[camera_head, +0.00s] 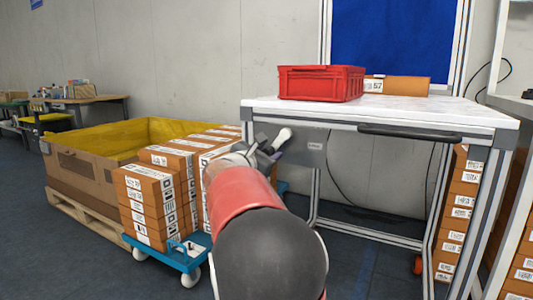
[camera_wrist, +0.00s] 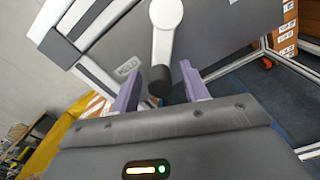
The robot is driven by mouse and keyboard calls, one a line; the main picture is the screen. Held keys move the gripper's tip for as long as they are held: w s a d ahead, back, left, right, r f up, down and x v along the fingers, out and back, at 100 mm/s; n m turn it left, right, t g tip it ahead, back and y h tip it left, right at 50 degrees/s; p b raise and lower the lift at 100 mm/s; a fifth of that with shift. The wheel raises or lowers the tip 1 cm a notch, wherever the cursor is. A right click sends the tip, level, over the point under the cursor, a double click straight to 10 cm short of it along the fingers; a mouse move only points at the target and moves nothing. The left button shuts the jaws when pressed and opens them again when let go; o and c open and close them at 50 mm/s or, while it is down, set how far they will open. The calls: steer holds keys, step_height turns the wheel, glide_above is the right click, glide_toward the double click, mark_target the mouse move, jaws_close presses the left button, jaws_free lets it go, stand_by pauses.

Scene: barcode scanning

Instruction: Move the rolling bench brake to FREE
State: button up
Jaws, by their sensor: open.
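The rolling bench (camera_head: 455,108) has a white top and a grey frame. The white brake lever (camera_head: 282,138) runs in the wrist view (camera_wrist: 163,43) from a round pivot at the top down to a dark knob (camera_wrist: 161,82). My gripper (camera_head: 265,150) is at the lever, its purple fingers open on either side of the knob in the wrist view (camera_wrist: 162,90). Contact cannot be told.
A red crate (camera_head: 320,84) and an orange box (camera_head: 405,85) stand on the bench. A blue cart (camera_head: 175,254) with stacked boxes (camera_head: 150,205) is left of my arm, beside a yellow-lined bin (camera_head: 80,170). A dark handle (camera_head: 410,132) crosses the bench front.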

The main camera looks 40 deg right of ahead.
steer(key=shift+c, duration=0.2)
jaws_close()
steer(key=shift+n, duration=0.3)
steer(key=s+n+p, duration=0.1)
steer(key=n, duration=0.1)
steer(key=s+d+n+p, duration=0.1)
steer(key=n+p, duration=0.1)
steer(key=s+f+n+p, duration=0.1)
steer(key=n, duration=0.2)
steer(key=shift+s+d, duration=0.15)
steer(key=s+n+p, duration=0.1)
steer(key=p, duration=0.1)
steer(key=n+p, duration=0.1)
steer(key=n, duration=0.1)
steer(key=shift+s+d+r+n+p, duration=0.15)
steer(key=shift+s+d+n+p, duration=0.15)
steer(key=shift+s+d+p, duration=0.1)
steer(key=n+p, duration=0.1)
steer(key=s+n+p, duration=0.1)
steer(key=n+p, duration=0.1)
steer(key=shift+s+d+r+n+p, duration=0.3)
steer(key=shift+s+n+p, duration=0.05)
steer(key=shift+n+p, duration=0.05)
steer(key=shift+s+d+n+p, duration=0.1)
steer(key=shift+s+n+p, duration=0.1)
steer(key=shift+n+p, duration=0.45)
